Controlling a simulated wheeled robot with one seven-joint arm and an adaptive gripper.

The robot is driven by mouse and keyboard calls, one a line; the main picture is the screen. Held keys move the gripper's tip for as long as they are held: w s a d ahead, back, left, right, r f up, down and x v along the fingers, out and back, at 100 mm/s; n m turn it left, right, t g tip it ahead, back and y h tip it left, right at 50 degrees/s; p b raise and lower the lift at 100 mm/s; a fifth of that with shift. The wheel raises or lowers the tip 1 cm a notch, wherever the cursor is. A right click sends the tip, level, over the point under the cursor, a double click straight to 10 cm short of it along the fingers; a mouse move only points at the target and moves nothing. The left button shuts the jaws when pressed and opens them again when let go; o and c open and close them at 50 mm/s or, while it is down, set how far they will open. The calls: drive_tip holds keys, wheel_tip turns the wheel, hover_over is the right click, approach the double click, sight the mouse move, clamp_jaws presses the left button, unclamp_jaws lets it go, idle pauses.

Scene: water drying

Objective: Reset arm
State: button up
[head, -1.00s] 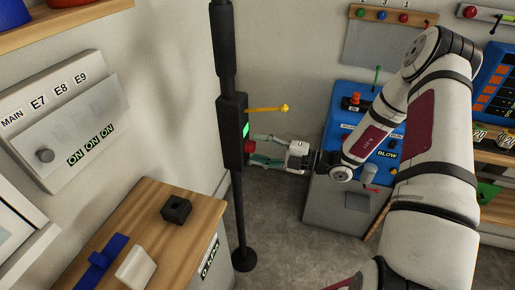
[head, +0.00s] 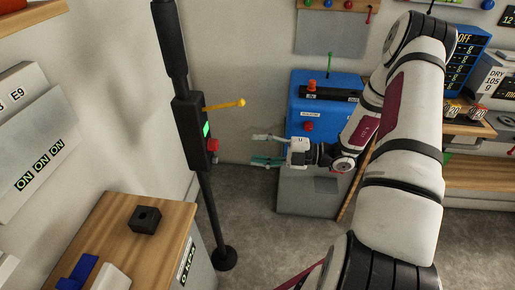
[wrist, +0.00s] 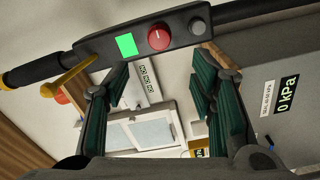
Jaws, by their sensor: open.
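My gripper (head: 262,150) is open and empty in the head view, its greenish fingers pointing left toward the black post (head: 209,200). A clear gap lies between the fingertips and the post's control box (head: 190,130). The box carries a green lit screen (head: 206,130), a red button (head: 212,145) and a yellow lever (head: 225,105) sticking out to the right. In the wrist view the two fingers (wrist: 165,95) stand wide apart with nothing between them. The red button (wrist: 159,38) and green screen (wrist: 127,45) show beyond the fingertips.
A blue machine (head: 308,85) on a grey base stands behind my arm. A wooden-topped cabinet (head: 165,225) at lower left bears a black block (head: 145,219) and a blue piece (head: 78,272). A wall panel (head: 35,140) reads ON. Grey floor (head: 255,215) is free between post and machine.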

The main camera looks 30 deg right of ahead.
drive_tip(key=shift+r, duration=0.1)
drive_tip(key=s+a+r+n+g+h+p, duration=0.1)
drive_tip(key=s+a+r+n+g+h, duration=0.2)
drive_tip(key=s+a+r+n+g, duration=0.65)
drive_tip(key=s+a+r+n+g+h, duration=0.25)
drive_tip(key=r+n, duration=0.25)
drive_tip(key=n, duration=1)
drive_tip(key=s+d+r+n+t+h, duration=0.2)
drive_tip(key=s+r+n+t+h, duration=0.3)
drive_tip(key=n, duration=1.7)
drive_tip(key=shift+s+d+r+t+h+p, duration=0.4)
drive_tip(key=shift+s+r+h, duration=1.65)
drive_tip(key=shift+s+r, duration=1.45)
drive_tip(key=shift+s+f, duration=0.5)
